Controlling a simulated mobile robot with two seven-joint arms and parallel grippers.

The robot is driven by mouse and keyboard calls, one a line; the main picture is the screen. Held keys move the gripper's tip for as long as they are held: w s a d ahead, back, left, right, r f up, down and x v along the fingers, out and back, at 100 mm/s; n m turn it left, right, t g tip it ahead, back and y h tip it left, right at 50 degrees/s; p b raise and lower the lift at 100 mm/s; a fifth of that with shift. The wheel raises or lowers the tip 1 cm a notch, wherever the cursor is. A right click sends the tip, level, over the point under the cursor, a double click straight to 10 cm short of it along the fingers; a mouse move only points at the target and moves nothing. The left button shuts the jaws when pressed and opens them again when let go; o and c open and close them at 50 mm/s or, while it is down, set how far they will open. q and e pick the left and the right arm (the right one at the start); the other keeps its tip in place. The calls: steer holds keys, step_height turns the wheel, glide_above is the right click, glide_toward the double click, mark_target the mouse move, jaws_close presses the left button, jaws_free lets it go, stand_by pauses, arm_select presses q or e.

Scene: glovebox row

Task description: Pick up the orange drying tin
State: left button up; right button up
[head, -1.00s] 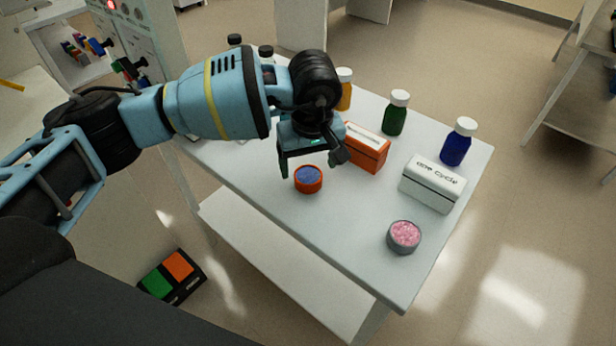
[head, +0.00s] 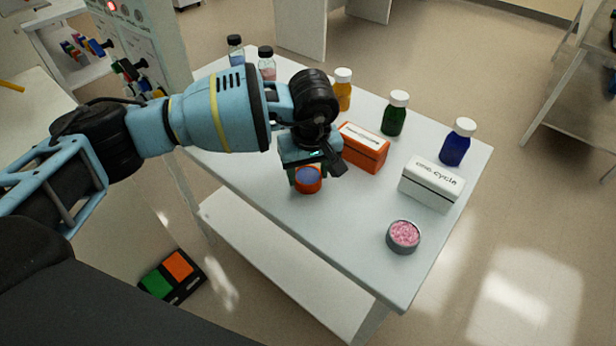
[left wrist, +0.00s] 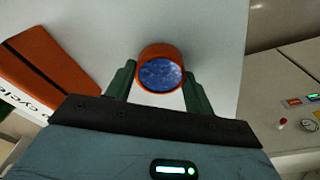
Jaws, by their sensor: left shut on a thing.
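The orange drying tin (head: 308,186) is a short round tin with blue contents, upright on the white table in the head view. It also shows in the left wrist view (left wrist: 161,54), between the green fingers. My left gripper (head: 307,178) is shut on the tin, with a finger on either side of it. In the left wrist view the gripper (left wrist: 160,84) has the tin at its fingertips. I cannot tell any gap between the tin and the table. My right gripper is not in view.
Right beside the gripper stands an orange box (head: 364,148). A white box (head: 431,184), a grey tin with pink contents (head: 403,236), and green (head: 394,116) and blue (head: 456,144) bottles stand further right. The table's front left is bare.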

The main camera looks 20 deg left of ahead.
mark_target(307, 173)
arm_select(q)
steer(key=shift+r, duration=0.1)
steer(key=shift+r, duration=0.5)
step_height(307, 173, up, 2)
steer(key=shift+r, duration=0.15)
steer(key=s+d, duration=0.2)
steer(key=s, duration=0.5)
steer(key=s+d+r+b, duration=0.1)
steer(key=s+d, duration=0.1)
steer(key=s, duration=0.6)
steer(key=shift+s+r, duration=0.25)
steer(key=shift+s, duration=0.05)
